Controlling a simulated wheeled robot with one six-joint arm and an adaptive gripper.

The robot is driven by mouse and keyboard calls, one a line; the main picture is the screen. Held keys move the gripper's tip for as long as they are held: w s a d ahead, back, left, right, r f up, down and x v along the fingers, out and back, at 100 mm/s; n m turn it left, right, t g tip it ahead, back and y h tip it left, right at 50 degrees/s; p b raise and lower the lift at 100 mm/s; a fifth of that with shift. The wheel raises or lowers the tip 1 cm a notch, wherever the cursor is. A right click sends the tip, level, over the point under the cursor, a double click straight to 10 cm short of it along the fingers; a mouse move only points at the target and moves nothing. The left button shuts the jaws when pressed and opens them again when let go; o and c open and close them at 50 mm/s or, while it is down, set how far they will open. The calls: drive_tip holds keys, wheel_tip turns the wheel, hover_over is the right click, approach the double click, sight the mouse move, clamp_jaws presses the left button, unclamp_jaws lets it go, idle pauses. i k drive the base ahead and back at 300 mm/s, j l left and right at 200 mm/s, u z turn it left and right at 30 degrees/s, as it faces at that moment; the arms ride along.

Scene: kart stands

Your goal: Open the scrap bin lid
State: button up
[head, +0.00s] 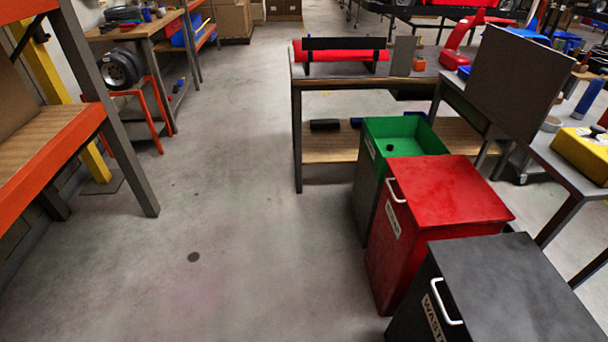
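A red bin (395,255) with a flat red lid (448,188) stands in the middle of a row of bins at the right. Its lid is shut, and a white handle (395,190) sits at its left front side. A label (392,221) is below the handle, too small to read surely, so I cannot confirm that this is the scrap bin. A black bin (415,318) in front has a shut dark lid (510,285), a white handle (446,303) and a label starting "WAST". A green bin (367,180) behind looks open at the top. My gripper is not in view.
A workbench (297,130) stands behind the bins, and a grey table (550,160) is close on their right. An orange-edged shelf (60,160) with a grey post is at the left. The concrete floor (240,220) between them is clear.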

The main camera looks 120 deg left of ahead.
sight(440, 191)
drive_tip(key=u, duration=3.1)
drive_tip(key=i+j+z, duration=0.2)
drive_tip(key=i+j, duration=0.5)
